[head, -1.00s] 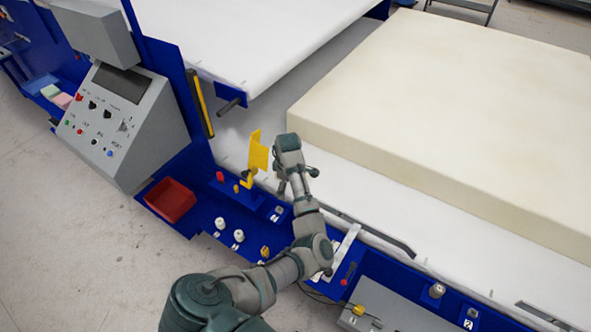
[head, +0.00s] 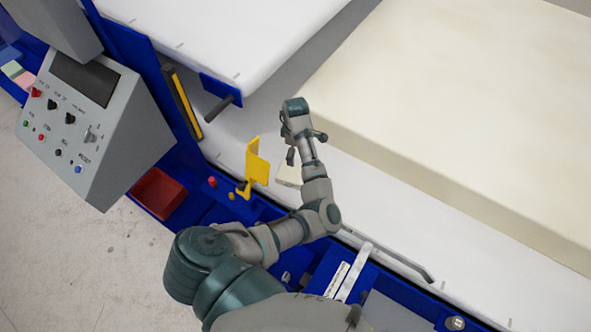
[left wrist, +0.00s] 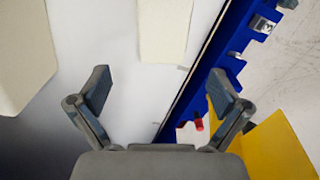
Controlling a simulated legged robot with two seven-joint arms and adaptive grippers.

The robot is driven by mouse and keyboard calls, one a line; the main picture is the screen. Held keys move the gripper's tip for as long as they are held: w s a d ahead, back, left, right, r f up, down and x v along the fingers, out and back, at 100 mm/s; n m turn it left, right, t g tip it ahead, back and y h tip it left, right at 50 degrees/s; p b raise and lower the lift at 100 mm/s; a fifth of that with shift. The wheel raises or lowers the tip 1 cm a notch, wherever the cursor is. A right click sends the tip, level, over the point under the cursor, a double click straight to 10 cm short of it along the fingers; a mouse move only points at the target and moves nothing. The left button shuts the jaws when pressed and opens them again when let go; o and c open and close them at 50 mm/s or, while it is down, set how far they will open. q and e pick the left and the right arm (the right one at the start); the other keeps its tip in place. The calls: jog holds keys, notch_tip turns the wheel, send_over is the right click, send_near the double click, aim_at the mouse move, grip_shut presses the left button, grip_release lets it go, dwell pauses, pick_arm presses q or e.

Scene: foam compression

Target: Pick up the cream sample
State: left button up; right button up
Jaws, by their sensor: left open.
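A small cream block (head: 288,175), the cream sample, lies on the white bed near its front edge, partly hidden behind my left arm in the head view. In the left wrist view the cream block (left wrist: 165,30) shows at the top, beyond the fingertips and partly cut off by the frame. My left gripper (head: 305,147) is above the bed, just beyond the block in the head view. Its two fingers stand wide apart in the left wrist view (left wrist: 158,80), with nothing between them. My right gripper is not in view.
A large cream foam slab (head: 470,110) fills the right of the bed. A yellow bracket (head: 257,165) stands left of the small block on the blue frame. A grey control box (head: 95,125) and a red tray (head: 158,192) are further left. White bed lies bare around the gripper.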

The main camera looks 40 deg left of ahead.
pick_arm(q)
send_over(296, 174)
jog(key=f, duration=0.8)
jog(key=shift+w+d+f, duration=0.2)
jog(key=shift+f, duration=0.1)
jog(key=shift+a+f, duration=0.35)
jog(key=shift+f, duration=0.3)
jog(key=f, duration=0.4)
jog(key=shift+a+f, duration=0.2)
jog(key=shift+f, duration=0.15)
jog(key=shift+d+f, duration=0.15)
jog(key=shift+d, duration=0.3)
jog(key=shift+d+r, duration=0.1)
jog(key=shift+r, duration=0.1)
jog(key=c, duration=0.5)
jog(key=shift+a, duration=0.2)
